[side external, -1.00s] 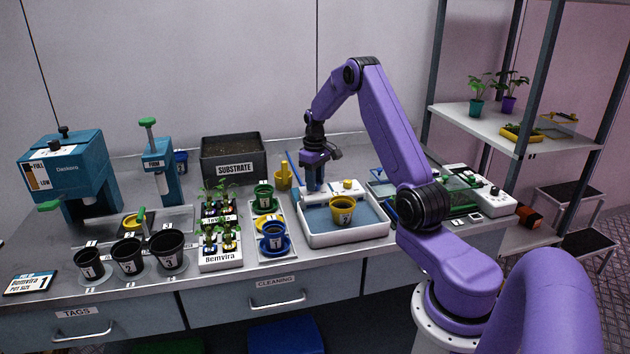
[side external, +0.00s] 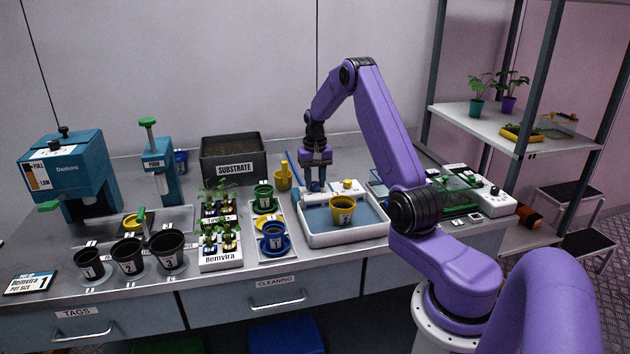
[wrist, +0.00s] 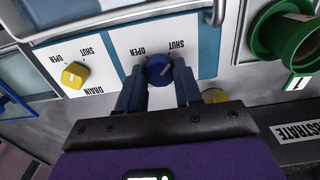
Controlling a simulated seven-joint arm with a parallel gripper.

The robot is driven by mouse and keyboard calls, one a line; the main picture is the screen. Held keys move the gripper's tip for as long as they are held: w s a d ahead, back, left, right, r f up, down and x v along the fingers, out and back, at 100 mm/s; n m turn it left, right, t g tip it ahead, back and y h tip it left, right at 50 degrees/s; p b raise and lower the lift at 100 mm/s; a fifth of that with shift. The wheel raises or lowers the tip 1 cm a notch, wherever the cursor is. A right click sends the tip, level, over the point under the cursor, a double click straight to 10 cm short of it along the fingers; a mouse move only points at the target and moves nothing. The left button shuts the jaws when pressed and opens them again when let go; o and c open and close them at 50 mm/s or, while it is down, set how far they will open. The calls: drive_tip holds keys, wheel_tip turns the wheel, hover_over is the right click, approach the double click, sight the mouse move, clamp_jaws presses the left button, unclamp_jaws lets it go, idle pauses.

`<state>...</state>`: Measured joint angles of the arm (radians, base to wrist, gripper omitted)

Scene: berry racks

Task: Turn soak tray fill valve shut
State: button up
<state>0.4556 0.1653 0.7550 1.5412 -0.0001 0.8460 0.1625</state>
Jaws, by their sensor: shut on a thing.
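The soak tray (side external: 330,239) is white and holds water, with a yellow pot (side external: 343,206) standing in it. My gripper (side external: 317,188) points down at the tray's back left edge. In the wrist view, my gripper (wrist: 160,82) is shut on the round blue fill valve knob (wrist: 159,68), one finger on each side. OPEN and SHUT are printed beside the knob. A pale pointer line shows on it, slanting toward the SHUT side. A yellow drain knob (wrist: 75,75) with its own OPEN and SHUT marks sits to the left there.
A tray with green and blue pots (side external: 279,250) stands left of the soak tray. A green pot (wrist: 290,35) is close on the right in the wrist view.

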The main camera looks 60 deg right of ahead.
sight(315, 183)
drive_tip(key=shift+r, duration=0.1)
idle(0.4)
drive_tip(key=o, duration=1)
drive_tip(key=shift+o, duration=0.2)
wheel_tip(315, 183, up, 17)
drive_tip(key=shift+r, duration=0.2)
